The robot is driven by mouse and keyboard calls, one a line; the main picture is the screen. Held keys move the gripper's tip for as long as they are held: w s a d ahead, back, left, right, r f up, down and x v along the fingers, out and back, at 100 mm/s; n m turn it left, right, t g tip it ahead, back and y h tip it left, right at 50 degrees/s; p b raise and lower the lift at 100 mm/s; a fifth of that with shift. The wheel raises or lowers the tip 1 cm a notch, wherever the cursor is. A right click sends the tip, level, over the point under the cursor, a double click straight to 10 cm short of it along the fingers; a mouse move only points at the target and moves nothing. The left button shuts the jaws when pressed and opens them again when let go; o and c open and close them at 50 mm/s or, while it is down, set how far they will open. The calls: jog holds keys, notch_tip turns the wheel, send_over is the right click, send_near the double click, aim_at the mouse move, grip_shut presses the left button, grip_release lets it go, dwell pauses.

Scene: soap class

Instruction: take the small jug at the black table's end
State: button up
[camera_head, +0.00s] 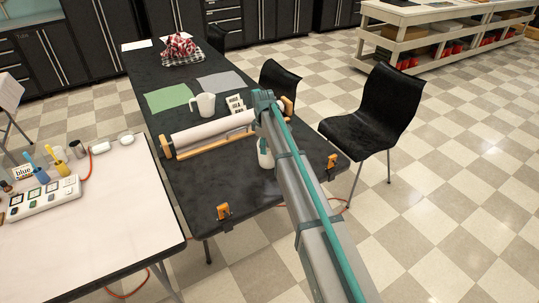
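The black table (190,197) runs from the near middle toward the back left. A small white vessel (265,153) stands near its front end, partly hidden by my arm; a dark green patch shows on it, and I cannot tell if it has a handle or spout. A larger white jug (202,105) with a handle stands upright farther back, behind the paper roll. My arm reaches up from the bottom right over the table's right side. My gripper cannot be made out; the arm's far end hides whatever is below it.
A white paper roll (212,130) on a wooden holder lies across the table. Orange clamps (224,212) sit at the front edge. Green (168,98) and grey (220,82) sheets lie behind. A black chair (375,112) stands right. A white table (100,220) with tools adjoins at left.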

aim_at(266, 162)
jog(key=shift+w+d+f+p, duration=0.1)
jog(key=shift+f+p, duration=0.45)
jog(key=shift+f, duration=0.95)
jog(key=shift+w+f+p, duration=0.1)
jog(key=shift+f+p, duration=0.45)
jog(key=shift+f, duration=0.9)
grip_shut()
